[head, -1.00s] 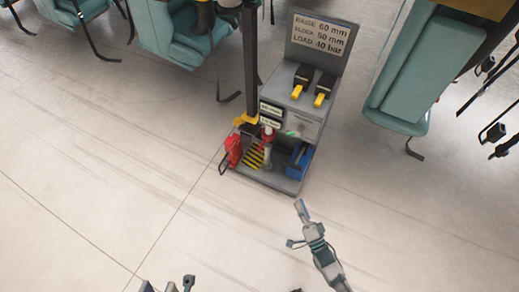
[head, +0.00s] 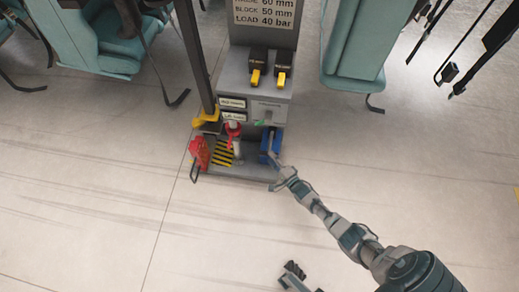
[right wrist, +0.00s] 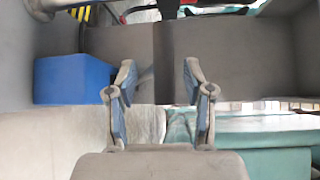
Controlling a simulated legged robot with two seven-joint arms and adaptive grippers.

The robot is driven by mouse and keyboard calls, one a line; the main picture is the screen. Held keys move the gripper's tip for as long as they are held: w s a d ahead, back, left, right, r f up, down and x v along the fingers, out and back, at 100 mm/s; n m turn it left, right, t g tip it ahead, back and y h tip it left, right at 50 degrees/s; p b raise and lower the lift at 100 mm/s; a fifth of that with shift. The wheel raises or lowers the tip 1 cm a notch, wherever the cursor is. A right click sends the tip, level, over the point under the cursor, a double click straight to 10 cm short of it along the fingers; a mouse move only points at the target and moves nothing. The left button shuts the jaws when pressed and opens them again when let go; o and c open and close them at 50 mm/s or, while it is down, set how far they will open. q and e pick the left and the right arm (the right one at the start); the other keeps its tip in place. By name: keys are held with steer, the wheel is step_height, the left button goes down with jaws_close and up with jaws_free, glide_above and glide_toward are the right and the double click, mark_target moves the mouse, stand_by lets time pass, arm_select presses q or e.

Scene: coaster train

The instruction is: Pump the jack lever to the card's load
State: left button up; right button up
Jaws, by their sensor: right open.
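The grey cart carries a card (head: 264,12) whose lowest line reads "LOAD 40 bar"; its top line is partly cut off. A red device with a black handle (head: 198,152) stands at the left of the cart's lower deck. A red-topped grey post (head: 235,142) stands right of it. I cannot tell which part is the jack lever. My right gripper (head: 281,174) is at the lower deck's front right, by the blue box (head: 270,146). In the right wrist view its fingers (right wrist: 158,82) are apart and empty, right of the box (right wrist: 75,80). My left gripper (head: 293,270) is low in the head view, its opening unclear.
Two black-and-yellow tools (head: 268,68) sit on the cart's upper shelf. A dark upright post (head: 196,60) with a yellow foot stands at the cart's left. Teal seats (head: 355,45) flank the cart. The floor (head: 100,225) in front is clear.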

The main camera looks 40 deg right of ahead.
mark_target(270, 142)
steer(key=w, duration=0.1)
steer(key=w+f+b, duration=0.1)
steer(key=w, duration=0.2)
steer(key=shift+w+d+f+b, duration=0.15)
steer(key=shift+w+d+b, duration=0.05)
steer(key=shift+d+b, duration=0.2)
steer(key=shift+w+a+r, duration=0.2)
steer(key=shift+w+r, duration=0.25)
steer(key=shift+w, duration=0.3)
steer(key=shift+d, duration=0.15)
jaws_close()
